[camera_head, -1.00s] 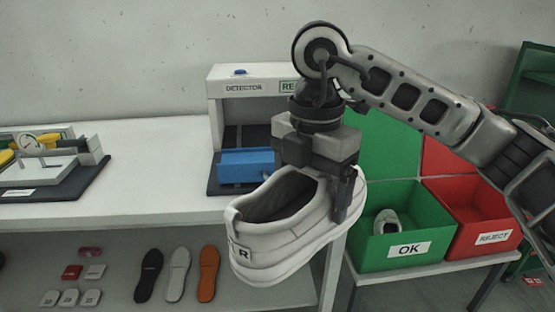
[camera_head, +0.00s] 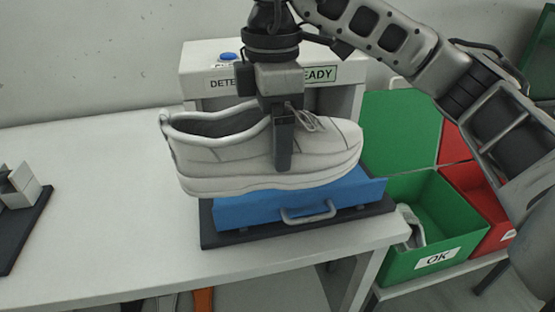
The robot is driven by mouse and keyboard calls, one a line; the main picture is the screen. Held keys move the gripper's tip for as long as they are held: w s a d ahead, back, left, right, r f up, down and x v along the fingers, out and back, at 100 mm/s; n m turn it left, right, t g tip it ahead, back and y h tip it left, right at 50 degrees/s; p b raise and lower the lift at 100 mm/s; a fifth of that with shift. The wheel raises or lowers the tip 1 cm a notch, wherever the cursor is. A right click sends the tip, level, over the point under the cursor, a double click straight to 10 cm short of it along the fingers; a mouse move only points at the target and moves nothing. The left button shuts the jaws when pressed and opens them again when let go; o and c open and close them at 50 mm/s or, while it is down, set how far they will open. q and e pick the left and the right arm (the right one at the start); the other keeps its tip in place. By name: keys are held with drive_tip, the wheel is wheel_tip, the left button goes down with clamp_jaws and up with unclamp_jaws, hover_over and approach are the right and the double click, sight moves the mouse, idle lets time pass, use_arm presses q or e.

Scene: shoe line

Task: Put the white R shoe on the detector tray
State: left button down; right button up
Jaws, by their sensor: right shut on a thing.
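The white shoe (camera_head: 225,165) hangs level in my right gripper (camera_head: 283,155), toe to the right, heel to the left. The gripper is shut on the shoe's side near the laces. The R label seen on the heel earlier is out of sight now. The shoe is in front of the detector (camera_head: 207,65) and appears just above the blue tray (camera_head: 255,212), which has a grey handle; the shoe hides the tray's top, and I cannot tell whether they touch. My left gripper is not in view.
The detector has a blue button (camera_head: 228,57) on top and a READY sign (camera_head: 322,74). A green OK box (camera_head: 437,262) holding a shoe (camera_head: 411,228) and a red box (camera_head: 485,205) stand at right.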

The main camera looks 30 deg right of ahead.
drive_tip(key=w+d+f+p, duration=0.1)
drive_tip(key=w+d+f, duration=0.1)
drive_tip(key=d+f, duration=0.2)
drive_tip(key=w+d+f+p, duration=0.1)
drive_tip(key=w+d+f, duration=0.1)
drive_tip(key=d+f, duration=0.1)
drive_tip(key=w+d+f+p, duration=0.1)
drive_tip(key=w+d+f, duration=0.2)
drive_tip(key=d+f, duration=0.1)
drive_tip(key=shift+w+d+f, duration=0.1)
drive_tip(key=shift+d+f, duration=0.25)
drive_tip(key=shift+f, duration=0.65)
drive_tip(key=o, duration=1)
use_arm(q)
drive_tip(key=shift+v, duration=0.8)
use_arm(e)
drive_tip(key=shift+o, duration=0.3)
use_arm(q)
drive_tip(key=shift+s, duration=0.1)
